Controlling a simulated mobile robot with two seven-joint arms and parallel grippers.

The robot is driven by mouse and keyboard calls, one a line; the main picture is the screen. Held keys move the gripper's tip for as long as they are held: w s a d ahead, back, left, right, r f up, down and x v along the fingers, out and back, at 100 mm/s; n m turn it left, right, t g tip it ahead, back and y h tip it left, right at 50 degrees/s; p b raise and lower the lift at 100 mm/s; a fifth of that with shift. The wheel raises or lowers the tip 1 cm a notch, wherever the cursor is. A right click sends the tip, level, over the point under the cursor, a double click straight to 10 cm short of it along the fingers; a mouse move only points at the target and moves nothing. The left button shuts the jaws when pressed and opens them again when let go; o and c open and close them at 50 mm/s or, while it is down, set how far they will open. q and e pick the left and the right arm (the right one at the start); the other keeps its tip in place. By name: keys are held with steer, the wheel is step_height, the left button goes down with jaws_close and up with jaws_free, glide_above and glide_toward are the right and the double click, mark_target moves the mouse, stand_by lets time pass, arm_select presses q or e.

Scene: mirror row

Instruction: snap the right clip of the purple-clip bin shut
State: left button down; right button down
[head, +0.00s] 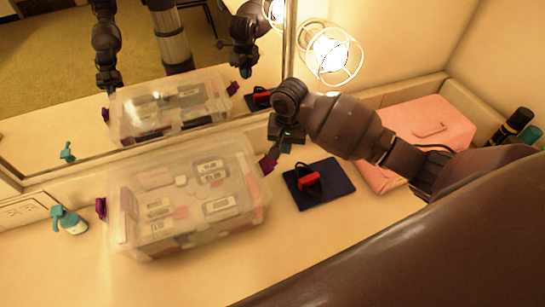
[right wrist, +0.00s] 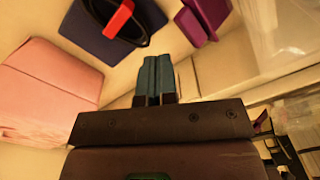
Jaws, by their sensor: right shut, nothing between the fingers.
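The clear plastic bin (head: 150,243), with labelled packets showing through it, stands on the counter before the mirror. Its right purple clip (head: 268,164) sticks out at a slant from the bin's right side; it also shows at the top of the right wrist view (right wrist: 208,15). The left purple clip (head: 101,208) stands out from the left side. My right gripper (head: 286,147) is just right of and behind the right clip. Its teal fingers (right wrist: 156,60) are shut and empty, apart from the clip in the wrist view. My left gripper appears only as a mirror reflection.
A dark mat (head: 335,186) with a red and black object (head: 309,181) lies right of the bin. A pink case (head: 440,118) and dark bottles (head: 515,122) are farther right. A teal-topped pump bottle (head: 70,222) stands left. The mirror (head: 55,120) and a caged lamp (head: 330,55) are behind.

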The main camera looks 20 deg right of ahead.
steer(key=shift+f, duration=0.25)
steer(key=shift+f, duration=1.45)
steer(key=shift+a+r, duration=0.1)
steer(key=shift+a, duration=0.2)
steer(key=shift+a, duration=0.35)
